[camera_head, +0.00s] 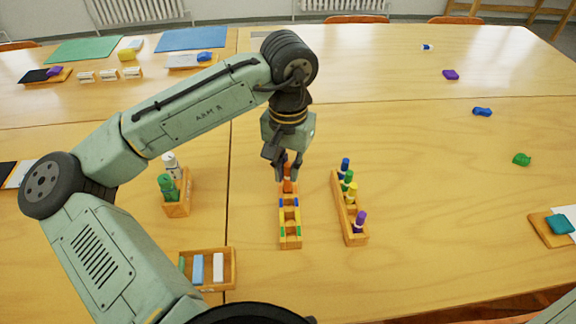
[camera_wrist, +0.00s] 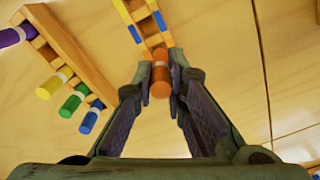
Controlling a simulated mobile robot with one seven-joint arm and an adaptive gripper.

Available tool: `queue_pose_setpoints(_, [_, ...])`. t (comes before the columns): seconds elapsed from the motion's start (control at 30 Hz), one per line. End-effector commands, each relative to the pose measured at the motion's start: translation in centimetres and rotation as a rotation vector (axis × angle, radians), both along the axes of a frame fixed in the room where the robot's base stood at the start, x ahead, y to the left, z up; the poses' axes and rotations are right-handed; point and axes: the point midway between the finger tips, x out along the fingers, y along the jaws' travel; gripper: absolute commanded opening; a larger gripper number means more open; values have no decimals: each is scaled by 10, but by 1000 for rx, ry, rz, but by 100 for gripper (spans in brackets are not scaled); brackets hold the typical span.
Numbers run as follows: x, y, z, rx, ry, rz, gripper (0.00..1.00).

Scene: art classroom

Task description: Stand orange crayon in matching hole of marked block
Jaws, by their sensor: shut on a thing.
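My gripper (camera_head: 287,176) points down over the far end of the marked block (camera_head: 290,242). It is shut on the orange crayon (camera_head: 288,186), which also shows between the fingers in the wrist view (camera_wrist: 161,82). The crayon looks upright, in line with the block's far end. I cannot tell whether its lower end is inside a hole or just above it. The block is a narrow wooden strip with blue, yellow and green marks; it shows at the top of the wrist view (camera_wrist: 145,27).
To the right, a wooden rack (camera_head: 357,238) holds blue, green, yellow and purple crayons upright. To the left stand a wooden holder (camera_head: 178,209) with bottles and a tray (camera_head: 231,283) with coloured sticks. The table right of the rack is mostly clear.

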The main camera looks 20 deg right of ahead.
Motion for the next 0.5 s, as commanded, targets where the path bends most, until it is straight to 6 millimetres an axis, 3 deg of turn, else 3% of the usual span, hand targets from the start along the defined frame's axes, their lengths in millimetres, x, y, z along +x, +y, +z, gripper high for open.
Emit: queue_pose_setpoints(0.5, [0, 0, -6, 0, 0, 0, 0])
